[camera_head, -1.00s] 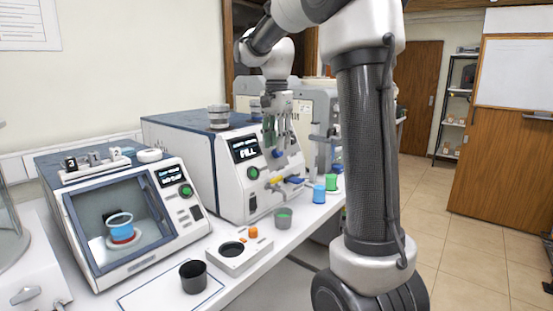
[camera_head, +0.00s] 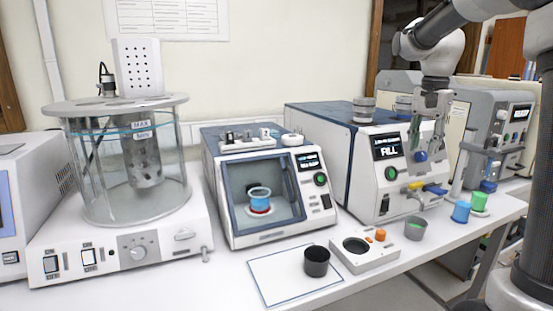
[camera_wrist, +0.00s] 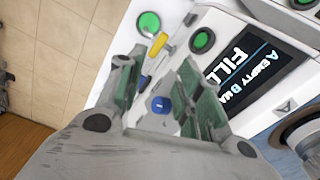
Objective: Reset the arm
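My gripper (camera_head: 428,145) hangs pointing down in front of the right side of the machine (camera_head: 371,206) with the "FILL" display. In the wrist view my gripper (camera_wrist: 157,78) has its two green-padded fingers apart. Nothing is held between them. A blue knob (camera_wrist: 160,104) on the machine shows beyond the gap between the fingers. The "FILL" display (camera_wrist: 245,68) is to the right in that view. My arm comes in from the upper right of the head view.
A glass bath (camera_head: 98,185) stands at left. A windowed device (camera_head: 226,178) holds a blue-and-red cup (camera_head: 260,198). On the bench are a black cup (camera_head: 316,262), a grey cup with green contents (camera_head: 415,229), a blue cup (camera_head: 461,212) and a green cup (camera_head: 479,201).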

